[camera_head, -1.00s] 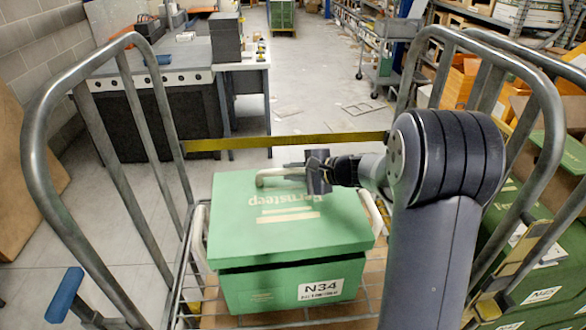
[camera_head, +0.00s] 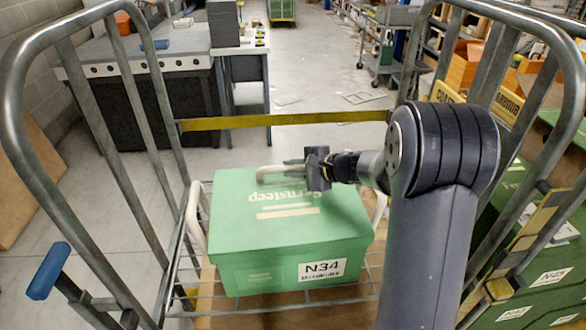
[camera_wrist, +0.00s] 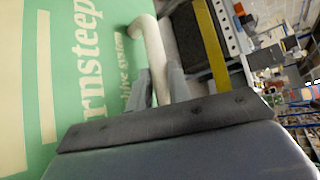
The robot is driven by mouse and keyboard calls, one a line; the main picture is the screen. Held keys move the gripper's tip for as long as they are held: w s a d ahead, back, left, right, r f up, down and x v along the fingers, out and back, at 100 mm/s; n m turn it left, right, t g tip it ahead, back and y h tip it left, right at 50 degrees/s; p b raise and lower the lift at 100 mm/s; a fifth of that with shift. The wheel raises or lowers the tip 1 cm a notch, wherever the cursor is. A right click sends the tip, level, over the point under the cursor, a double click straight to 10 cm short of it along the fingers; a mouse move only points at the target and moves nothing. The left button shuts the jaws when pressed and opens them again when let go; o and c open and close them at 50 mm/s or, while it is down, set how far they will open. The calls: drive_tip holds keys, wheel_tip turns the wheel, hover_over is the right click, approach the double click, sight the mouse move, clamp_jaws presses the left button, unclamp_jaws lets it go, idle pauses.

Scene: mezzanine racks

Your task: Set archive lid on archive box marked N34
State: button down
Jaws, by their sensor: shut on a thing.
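The green archive box marked N34 (camera_head: 322,270) stands on the wire floor of a cart. The green archive lid (camera_head: 285,225), with pale lettering, sits over the box top and hides its opening; no dark gap shows along the front. My gripper (camera_head: 275,172) is at the lid's far edge, shut on its pale handle. In the wrist view the fingers (camera_wrist: 160,88) close around the pale handle (camera_wrist: 152,48), beside the lid's lettered top (camera_wrist: 85,90). Whether the lid's far side is fully seated is hidden.
Grey cart rails (camera_head: 115,110) rise on both sides, and a yellow strap (camera_head: 285,119) crosses behind the box. More green boxes (camera_head: 550,265) stand at right. A workbench (camera_head: 150,80) is at the back left; the floor beyond the strap is mostly clear.

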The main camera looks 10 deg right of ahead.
drive_tip(key=shift+f, duration=0.3)
drive_tip(key=c, duration=1.2)
unclamp_jaws()
drive_tip(key=shift+c, duration=0.2)
drive_tip(key=b+v, duration=0.1)
drive_tip(key=v, duration=0.9)
drive_tip(key=shift+s+d+r, duration=0.15)
drive_tip(key=shift+s+d, duration=0.1)
drive_tip(key=shift+s, duration=0.05)
drive_tip(key=shift+a, duration=0.1)
drive_tip(key=p+x, duration=0.1)
drive_tip(key=x, duration=1)
drive_tip(key=shift+w+r, duration=0.1)
drive_tip(key=shift+r+p, duration=0.65)
